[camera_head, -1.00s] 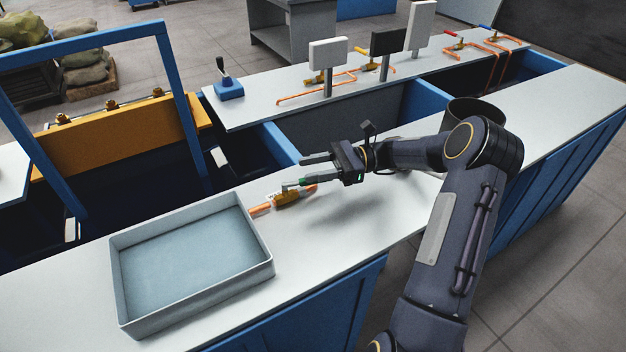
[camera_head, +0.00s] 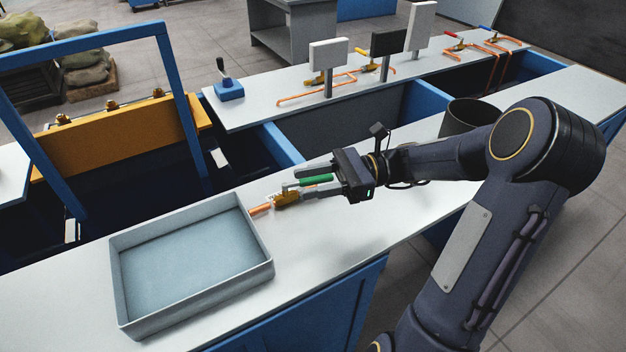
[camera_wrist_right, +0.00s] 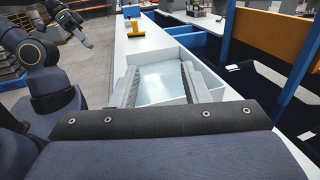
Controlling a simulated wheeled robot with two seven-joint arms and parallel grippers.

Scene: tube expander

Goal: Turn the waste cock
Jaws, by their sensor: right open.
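The waste cock is a brass valve (camera_head: 284,198) with orange pipe ends and a green handle (camera_head: 316,180), lying on the white counter just right of the grey tray. My right gripper (camera_head: 304,183) is open around the handle, one finger on each side of it; I cannot tell whether they touch it. In the right wrist view the two fingers (camera_wrist_right: 162,92) stand apart with the tray beyond them, and the valve does not show. My left gripper (camera_wrist_right: 76,28) shows small at the upper left of that view; its jaws are unclear.
The grey tray (camera_head: 262,268) stands close left of the valve. A dark round bin (camera_head: 468,117) is behind my right arm. A rear bench (camera_head: 262,114) carries orange pipes and panels. A blue frame (camera_head: 180,110) stands at the left. The counter front of the valve is clear.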

